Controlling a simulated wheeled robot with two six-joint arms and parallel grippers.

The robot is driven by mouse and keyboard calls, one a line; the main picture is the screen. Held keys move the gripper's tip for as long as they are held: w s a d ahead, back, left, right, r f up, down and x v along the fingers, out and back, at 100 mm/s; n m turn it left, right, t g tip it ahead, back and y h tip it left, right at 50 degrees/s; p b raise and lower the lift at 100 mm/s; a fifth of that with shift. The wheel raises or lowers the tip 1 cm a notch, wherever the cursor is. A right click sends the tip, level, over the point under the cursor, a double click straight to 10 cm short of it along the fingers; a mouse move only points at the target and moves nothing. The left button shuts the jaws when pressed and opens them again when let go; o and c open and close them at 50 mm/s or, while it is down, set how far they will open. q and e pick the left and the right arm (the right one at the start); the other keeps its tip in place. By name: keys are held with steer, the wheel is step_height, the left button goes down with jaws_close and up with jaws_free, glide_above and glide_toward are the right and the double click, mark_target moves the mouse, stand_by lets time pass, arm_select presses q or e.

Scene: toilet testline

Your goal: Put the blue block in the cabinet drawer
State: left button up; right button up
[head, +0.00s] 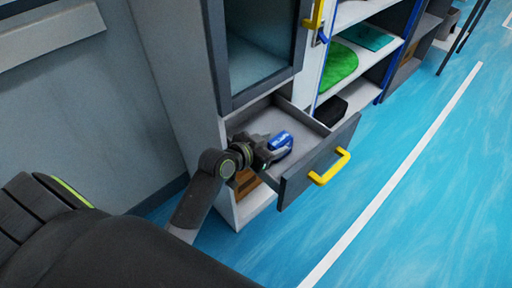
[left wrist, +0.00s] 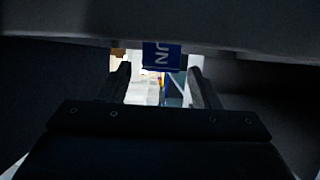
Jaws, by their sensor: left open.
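The cabinet drawer (head: 318,160) is pulled out, a grey box with a yellow handle (head: 329,167) on its front. The blue block (head: 281,143) shows inside the drawer's outline, just beyond my left gripper (head: 270,149). I cannot tell whether it rests on the drawer floor. My left gripper reaches over the drawer's left side and is open. In the left wrist view, the blue block (left wrist: 161,56) with white lettering appears beyond and between the spread fingers (left wrist: 160,82); contact is unclear. My right gripper is out of view.
A glass-fronted cabinet compartment (head: 262,40) stands above the drawer. Open shelves to its right hold a green round item (head: 339,64), a teal item (head: 366,37) and a black item (head: 331,109). Blue floor with a white line lies clear at right.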

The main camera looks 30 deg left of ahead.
arm_select(q)
steer(key=v, duration=0.7)
steer(key=shift+s+r, duration=0.2)
steer(key=shift+s, duration=0.15)
steer(key=shift+a, duration=0.1)
